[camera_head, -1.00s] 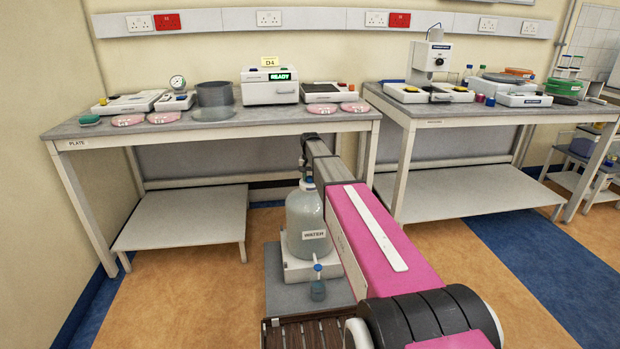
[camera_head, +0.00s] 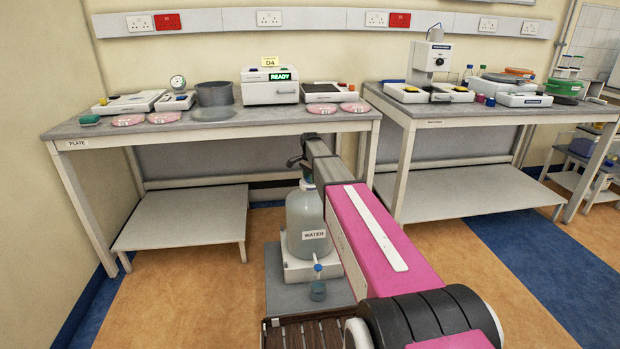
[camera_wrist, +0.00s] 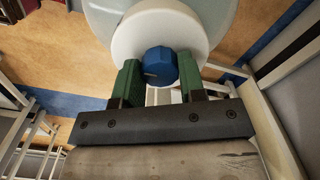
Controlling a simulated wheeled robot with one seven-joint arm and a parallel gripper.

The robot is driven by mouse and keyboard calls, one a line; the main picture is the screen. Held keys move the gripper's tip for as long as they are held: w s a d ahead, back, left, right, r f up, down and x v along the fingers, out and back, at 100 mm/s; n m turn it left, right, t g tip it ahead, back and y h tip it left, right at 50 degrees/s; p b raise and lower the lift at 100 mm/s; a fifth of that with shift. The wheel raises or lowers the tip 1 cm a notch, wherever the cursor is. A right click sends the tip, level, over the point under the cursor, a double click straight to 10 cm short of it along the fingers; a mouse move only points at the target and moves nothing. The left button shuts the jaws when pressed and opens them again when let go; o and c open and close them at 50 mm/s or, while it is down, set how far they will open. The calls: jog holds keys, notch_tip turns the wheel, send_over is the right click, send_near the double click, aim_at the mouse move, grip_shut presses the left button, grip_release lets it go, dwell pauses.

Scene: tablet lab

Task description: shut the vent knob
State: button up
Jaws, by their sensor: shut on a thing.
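The vent knob (camera_wrist: 160,66) is a small blue faceted knob on a round white cap (camera_wrist: 125,45). In the wrist view it sits between the green fingertips of my gripper (camera_wrist: 160,84), which are shut on it. In the head view my gripper (camera_head: 298,162) is at the top of the translucent water bottle (camera_head: 305,215), labelled WATER. The knob is mostly hidden there behind my gripper. The bottle stands upright on a white base (camera_head: 300,266).
A small blue tap (camera_head: 318,267) is at the bottle's front, above a small teal cup (camera_head: 318,290). The PLATE bench (camera_head: 215,131) stands behind, with instruments and pink dishes on it. Another bench (camera_head: 480,118) stands to the right. Open floor lies at left.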

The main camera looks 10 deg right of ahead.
jog(key=shift+m, duration=0.4)
jog(key=o, duration=0.9)
jog(key=shift+r, duration=0.1)
notch_tip(320, 180, up, 11)
jog(key=shift+f, duration=0.15)
jog(key=shift+s, duration=0.1)
jog(key=s+f+n, duration=0.4)
jog(key=s+f, duration=0.2)
jog(key=s, duration=0.7)
jog(key=s+f+n, duration=0.4)
jog(key=s+f, duration=0.2)
jog(key=s, duration=0.7)
jog(key=s+f+n, duration=0.5)
jog(key=s+f, duration=0.1)
jog(key=s, duration=0.8)
jog(key=shift+s+f, duration=0.1)
jog(key=shift+f, duration=0.05)
